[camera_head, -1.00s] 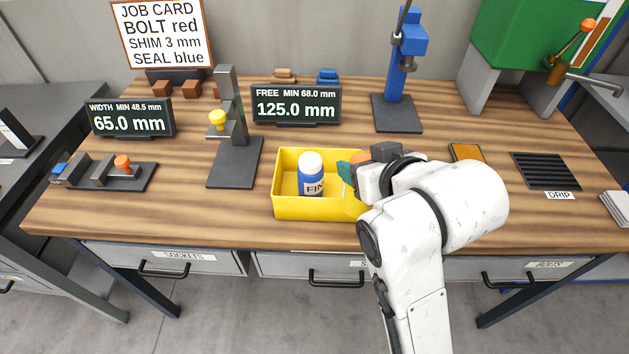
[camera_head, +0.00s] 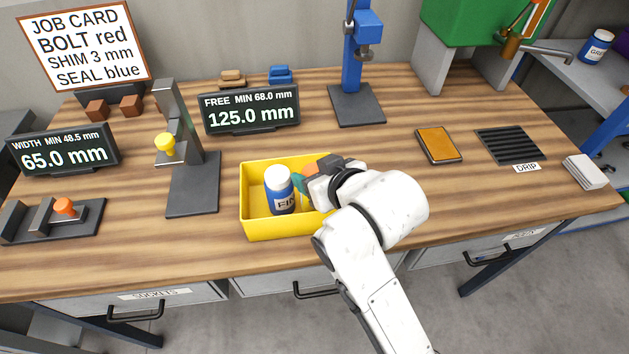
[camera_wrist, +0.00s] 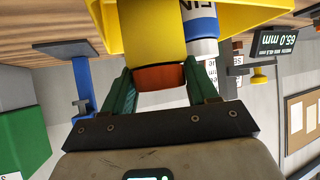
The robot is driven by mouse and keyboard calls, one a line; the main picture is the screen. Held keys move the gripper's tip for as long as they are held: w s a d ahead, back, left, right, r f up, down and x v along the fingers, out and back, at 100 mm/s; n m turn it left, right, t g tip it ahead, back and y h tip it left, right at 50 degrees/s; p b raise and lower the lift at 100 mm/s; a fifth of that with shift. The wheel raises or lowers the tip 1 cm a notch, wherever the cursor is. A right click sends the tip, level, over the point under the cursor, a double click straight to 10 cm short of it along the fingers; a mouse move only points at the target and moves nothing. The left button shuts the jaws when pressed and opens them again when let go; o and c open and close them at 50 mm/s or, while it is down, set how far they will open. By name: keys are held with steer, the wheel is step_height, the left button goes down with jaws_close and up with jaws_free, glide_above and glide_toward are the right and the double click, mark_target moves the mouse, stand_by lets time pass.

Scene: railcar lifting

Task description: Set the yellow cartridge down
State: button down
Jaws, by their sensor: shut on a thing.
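My gripper (camera_head: 306,178) is at the right end of the yellow bin (camera_head: 262,229). Its green fingers are shut on the yellow cartridge (camera_wrist: 152,35), seen in the wrist view with an orange end toward the palm (camera_wrist: 159,77). In the head view only a bit of orange shows at the fingers, and most of the cartridge is hidden by my arm and the bin. Whether its far end touches the bin floor cannot be seen. A blue bottle with a white cap (camera_head: 279,190) stands upright in the bin, left of my gripper.
A dark gauge stand with a yellow knob (camera_head: 193,190) is left of the bin. A blue press stand (camera_head: 358,105) is behind. An orange pad (camera_head: 438,145) and a black drip grate (camera_head: 510,145) lie to the right. Bare wood lies between bin and pad.

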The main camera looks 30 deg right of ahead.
steer(key=shift+f, duration=1.25)
steer(key=shift+f, duration=0.15)
steer(key=shift+c, duration=1.5)
jaws_free()
steer(key=shift+r, duration=0.2)
steer(key=p+v, duration=0.4)
steer(key=v, duration=0.8)
